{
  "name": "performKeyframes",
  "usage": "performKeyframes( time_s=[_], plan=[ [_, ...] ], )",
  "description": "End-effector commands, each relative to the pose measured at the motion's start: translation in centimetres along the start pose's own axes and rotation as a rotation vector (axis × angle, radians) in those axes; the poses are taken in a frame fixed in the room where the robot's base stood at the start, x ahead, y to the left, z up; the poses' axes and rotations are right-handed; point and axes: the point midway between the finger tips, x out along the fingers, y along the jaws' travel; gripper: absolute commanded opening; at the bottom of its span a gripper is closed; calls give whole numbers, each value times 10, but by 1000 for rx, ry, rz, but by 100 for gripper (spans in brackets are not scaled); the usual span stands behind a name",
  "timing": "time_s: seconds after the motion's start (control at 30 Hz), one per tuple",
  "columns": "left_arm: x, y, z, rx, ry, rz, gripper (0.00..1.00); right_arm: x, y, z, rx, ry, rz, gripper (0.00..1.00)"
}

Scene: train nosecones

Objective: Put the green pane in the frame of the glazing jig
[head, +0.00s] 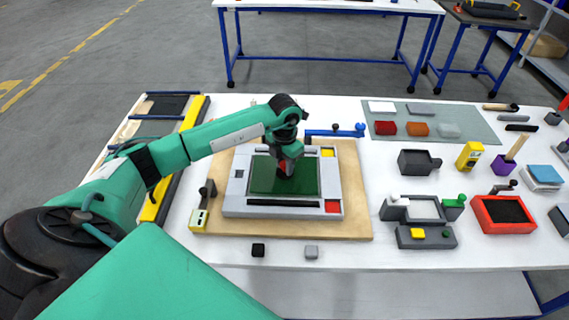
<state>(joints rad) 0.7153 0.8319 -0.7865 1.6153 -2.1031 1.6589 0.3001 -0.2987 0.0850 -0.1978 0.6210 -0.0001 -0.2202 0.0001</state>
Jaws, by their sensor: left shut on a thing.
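The green pane (262,178) is a dark green flat rectangle in the middle of the head view. It lies within the outline of the grey frame of the glazing jig (236,200); I cannot tell if it is seated or a little above. The jig has a yellow square at its far right corner and a red square at its near right corner. My left gripper (286,168) points down over the middle of the pane and is shut on it; the fingertips' contact is partly hidden. My right gripper is not in view.
The jig rests on a wooden board (355,215) on the white table. A blue-handled clamp (335,131) stands behind it and a yellow-based one (200,213) at its left. Black (258,250) and grey (311,252) blocks lie in front. Trays and tools fill the right side.

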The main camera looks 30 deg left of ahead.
Motion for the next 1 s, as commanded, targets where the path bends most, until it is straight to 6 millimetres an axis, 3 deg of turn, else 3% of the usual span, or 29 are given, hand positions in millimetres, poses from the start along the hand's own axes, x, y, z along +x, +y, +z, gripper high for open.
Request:
performKeyframes(
  time_s=[0.43,0.47,0.53,0.83,1.0],
  plan=[
    [11,0,0,0,-2,1,0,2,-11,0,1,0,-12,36],
    [11,0,0,0,0,1,34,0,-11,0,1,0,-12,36],
    [11,0,0,0,0,1,48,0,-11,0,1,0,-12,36],
    [10,0,0,0,1,1,50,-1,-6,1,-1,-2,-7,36],
    [-1,1,1,0,-3,2,50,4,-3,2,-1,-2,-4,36]
  ],
)
